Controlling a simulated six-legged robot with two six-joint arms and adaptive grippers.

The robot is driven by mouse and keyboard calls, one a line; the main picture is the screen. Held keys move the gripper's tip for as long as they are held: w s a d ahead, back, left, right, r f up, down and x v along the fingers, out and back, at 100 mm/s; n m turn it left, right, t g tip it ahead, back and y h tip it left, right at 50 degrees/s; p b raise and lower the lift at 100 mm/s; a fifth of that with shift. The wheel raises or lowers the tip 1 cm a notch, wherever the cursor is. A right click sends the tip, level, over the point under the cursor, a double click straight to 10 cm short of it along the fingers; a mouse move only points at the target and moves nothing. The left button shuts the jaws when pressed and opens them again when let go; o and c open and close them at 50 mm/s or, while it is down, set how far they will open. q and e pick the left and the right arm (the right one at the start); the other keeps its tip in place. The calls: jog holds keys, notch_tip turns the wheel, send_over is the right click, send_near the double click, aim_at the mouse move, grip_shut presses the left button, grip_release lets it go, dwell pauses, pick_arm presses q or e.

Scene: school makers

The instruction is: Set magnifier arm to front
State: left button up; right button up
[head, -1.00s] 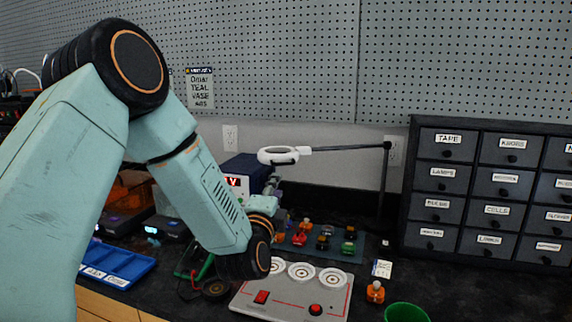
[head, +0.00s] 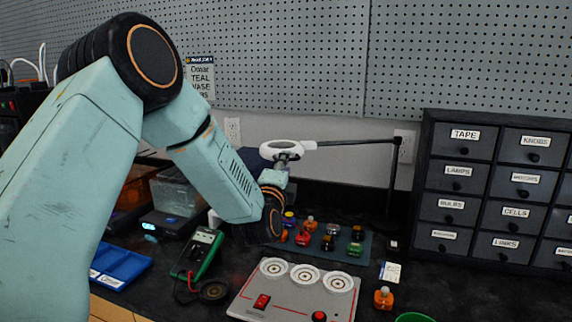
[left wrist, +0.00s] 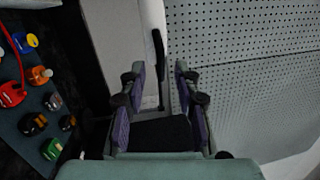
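The magnifier (head: 281,147) has a white ring head on a thin black arm running right to a dark upright post. It stands at the back of the bench, in front of the wall. My left gripper (head: 287,157) is at the ring head, overlapping its lower part in the head view; contact cannot be told. In the left wrist view my left gripper (left wrist: 158,88) has its fingers apart. A thin dark bar (left wrist: 158,58) shows just beyond the gap; I cannot tell whether it belongs to the magnifier. My right gripper is out of view.
A drawer cabinet (head: 484,190) stands at the right. A mat (head: 357,236) with several small coloured parts lies below the magnifier. A grey panel (head: 285,300), a green meter (head: 198,254), an orange figure (head: 383,297) and a blue tray (head: 118,268) sit nearer. Pegboard (head: 300,60) covers the wall.

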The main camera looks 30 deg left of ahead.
pick_arm(q)
jog(key=shift+x, duration=0.95)
jog(key=shift+d, duration=0.15)
jog(key=shift+c, duration=1.3)
grip_shut()
